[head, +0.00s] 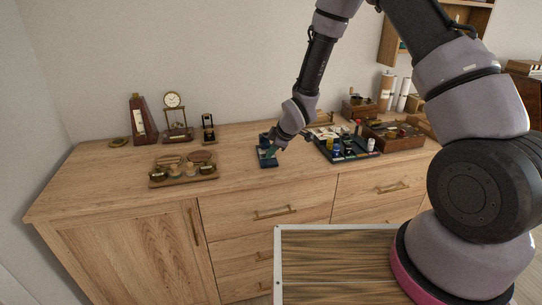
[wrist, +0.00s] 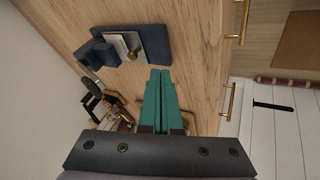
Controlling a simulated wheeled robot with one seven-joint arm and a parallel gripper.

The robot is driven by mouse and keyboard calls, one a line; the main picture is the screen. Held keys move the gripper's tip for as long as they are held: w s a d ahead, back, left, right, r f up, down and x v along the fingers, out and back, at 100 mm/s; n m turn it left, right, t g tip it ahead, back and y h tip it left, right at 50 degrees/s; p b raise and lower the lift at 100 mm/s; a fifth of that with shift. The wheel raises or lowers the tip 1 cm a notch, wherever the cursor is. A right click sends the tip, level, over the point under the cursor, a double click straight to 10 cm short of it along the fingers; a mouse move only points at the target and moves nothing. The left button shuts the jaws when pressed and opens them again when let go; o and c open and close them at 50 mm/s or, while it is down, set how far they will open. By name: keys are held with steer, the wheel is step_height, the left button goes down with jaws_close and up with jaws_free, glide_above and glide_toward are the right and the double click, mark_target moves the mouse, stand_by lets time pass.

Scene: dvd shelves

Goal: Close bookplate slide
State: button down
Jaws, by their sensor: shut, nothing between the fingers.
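The bookplate slide is a small dark blue device (wrist: 155,45) lying on the wooden dresser top, large in the wrist view. It has a raised blue block at its left end, a pale metal plate and a small metal knob. In the head view the device (head: 268,163) is partly hidden by my gripper. My gripper (wrist: 160,72) has teal fingers held together and empty. Its fingertips are just below the device in the wrist view; I cannot tell whether they touch it. In the head view my gripper (head: 271,152) is over the device.
A wooden tray with small pots (head: 184,177) stands to the left. A dark tray of bottles (head: 343,151) and a wooden box (head: 393,137) stand close to the right. A metronome (head: 142,122) and a clock (head: 175,118) stand at the back left. Bare wood lies between the left tray and the device.

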steer(key=shift+d+r, duration=0.2)
steer(key=shift+r, duration=0.2)
steer(key=s+d+r+m+h, duration=0.1)
steer(key=s+d+r+m, duration=0.25)
steer(key=d+r, duration=0.45)
steer(key=s+d+r+m+t+h, duration=0.15)
steer(key=d+r+m, duration=0.3)
steer(key=r, duration=0.65)
steer(key=s+d+r+m+h, duration=0.1)
steer(key=s+d+r+m, duration=0.2)
steer(key=d+r, duration=0.5)
steer(key=s+d+r+m, duration=0.2)
steer(key=s+r+m, duration=0.3)
steer(key=s, duration=0.4)
steer(key=s+d+r+m+y, duration=0.1)
steer(key=s+d+r+m, duration=0.2)
steer(key=s+r+m, duration=0.2)
steer(key=s+r, duration=0.2)
steer(key=s, duration=0.2)
steer(key=shift+r+m+t, duration=0.3)
steer(key=shift+r+t, duration=0.05)
